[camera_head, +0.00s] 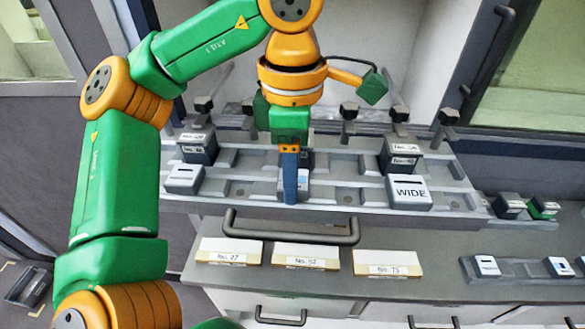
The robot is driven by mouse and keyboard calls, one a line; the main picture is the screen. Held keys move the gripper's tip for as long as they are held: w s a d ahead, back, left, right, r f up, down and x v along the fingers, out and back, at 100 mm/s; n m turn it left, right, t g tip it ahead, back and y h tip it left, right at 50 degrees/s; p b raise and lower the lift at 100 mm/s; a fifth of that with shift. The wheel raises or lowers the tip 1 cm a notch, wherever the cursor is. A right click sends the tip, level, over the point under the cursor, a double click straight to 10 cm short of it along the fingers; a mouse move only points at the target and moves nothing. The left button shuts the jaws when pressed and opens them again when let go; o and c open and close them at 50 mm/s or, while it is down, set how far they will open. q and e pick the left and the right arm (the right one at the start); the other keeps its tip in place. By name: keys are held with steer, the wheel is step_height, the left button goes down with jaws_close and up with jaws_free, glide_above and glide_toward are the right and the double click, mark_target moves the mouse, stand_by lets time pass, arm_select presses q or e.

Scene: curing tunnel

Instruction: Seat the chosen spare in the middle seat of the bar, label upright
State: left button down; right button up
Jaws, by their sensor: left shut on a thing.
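The bar (345,197) is a long grey rack with seats, in front of the open cabinet. My left gripper (290,190) points down over its middle, with blue fingers shut on a grey block (303,183). The fingers cover most of that block, so its label is hidden; I cannot tell whether it rests fully in the middle seat. A grey block with a white label (183,179) stands at the left of the front row. A grey block marked WIDE (410,193) stands at the right. My right gripper is not in view.
More labelled blocks stand behind, at left (198,148) and right (400,155). Black clamps (349,112) line the rack's back. A handle bar (290,228) and several label cards (305,257) lie in front. Other blocks (487,266) sit on a grey holder at right.

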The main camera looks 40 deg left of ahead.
arm_select(q)
steer(key=shift+w+f, duration=0.1)
steer(key=shift+f, duration=0.15)
steer(key=shift+c, duration=0.6)
jaws_free()
step_height(320, 180, up, 7)
steer(key=p, duration=0.3)
steer(key=shift+r, duration=0.2)
steer(key=shift+f, duration=0.1)
